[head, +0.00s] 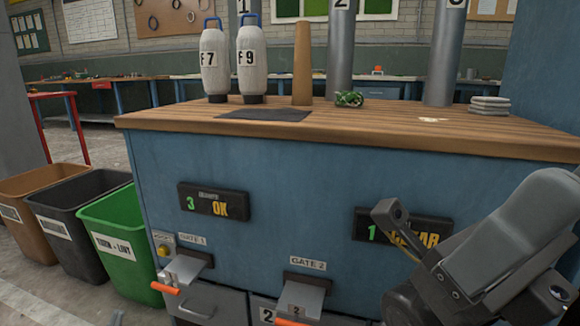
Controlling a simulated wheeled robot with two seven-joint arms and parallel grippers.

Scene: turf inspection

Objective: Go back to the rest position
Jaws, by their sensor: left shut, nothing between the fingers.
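Only a small grey tip of my left gripper (118,318) shows at the bottom edge, left of the blue cabinet's drawers. It is shut and empty, and apart from the things on the bench. Most of it is cut off by the frame. Grey links of my right arm (510,245) fill the lower right, in front of the cabinet and part of its right display.
The blue cabinet (290,185) with a wooden top stands ahead. Orange-handled gates stick out below. A green bin (120,245) and others stand left.

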